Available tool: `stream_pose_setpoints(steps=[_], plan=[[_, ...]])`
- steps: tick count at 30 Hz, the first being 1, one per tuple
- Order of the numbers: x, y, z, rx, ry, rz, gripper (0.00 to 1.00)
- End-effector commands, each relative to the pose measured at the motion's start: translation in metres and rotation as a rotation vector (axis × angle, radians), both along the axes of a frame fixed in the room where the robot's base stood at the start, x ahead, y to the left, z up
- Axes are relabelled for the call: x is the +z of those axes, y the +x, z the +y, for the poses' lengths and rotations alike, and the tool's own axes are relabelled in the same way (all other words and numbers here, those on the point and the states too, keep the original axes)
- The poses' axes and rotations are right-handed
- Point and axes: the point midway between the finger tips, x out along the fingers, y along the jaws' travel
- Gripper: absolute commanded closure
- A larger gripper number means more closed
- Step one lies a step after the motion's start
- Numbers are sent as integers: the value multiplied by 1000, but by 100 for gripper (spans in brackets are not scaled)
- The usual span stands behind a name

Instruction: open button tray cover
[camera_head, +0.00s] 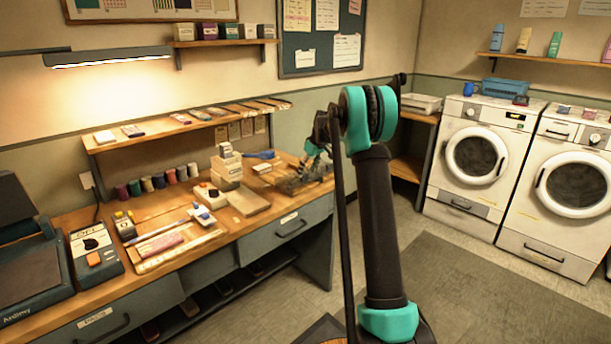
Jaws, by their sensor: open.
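A dark, see-through-looking tray (300,180) with small bits in it sits at the right end of the wooden workbench; it looks like the button tray. Its cover cannot be made out clearly, so I cannot tell whether it is raised or closed. My gripper (313,152) is small and partly hidden behind my own arm, near the tray's upper right. It is open. I cannot tell whether it touches the tray.
The workbench (205,240) also holds stacked white boxes (227,167), a flat wooden block (247,201), thread spools (158,181) and a control box (93,250). A raised shelf (160,128) runs behind. Washing machines (475,158) stand right; floor before them is clear.

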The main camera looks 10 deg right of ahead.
Motion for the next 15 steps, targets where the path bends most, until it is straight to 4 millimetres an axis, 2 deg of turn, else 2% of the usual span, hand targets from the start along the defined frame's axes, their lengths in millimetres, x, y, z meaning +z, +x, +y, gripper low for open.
stream_pose_setpoints(steps=[6,15], plan=[[-22,8,6,0,0,0,41],[-27,9,7,0,0,0,41]])
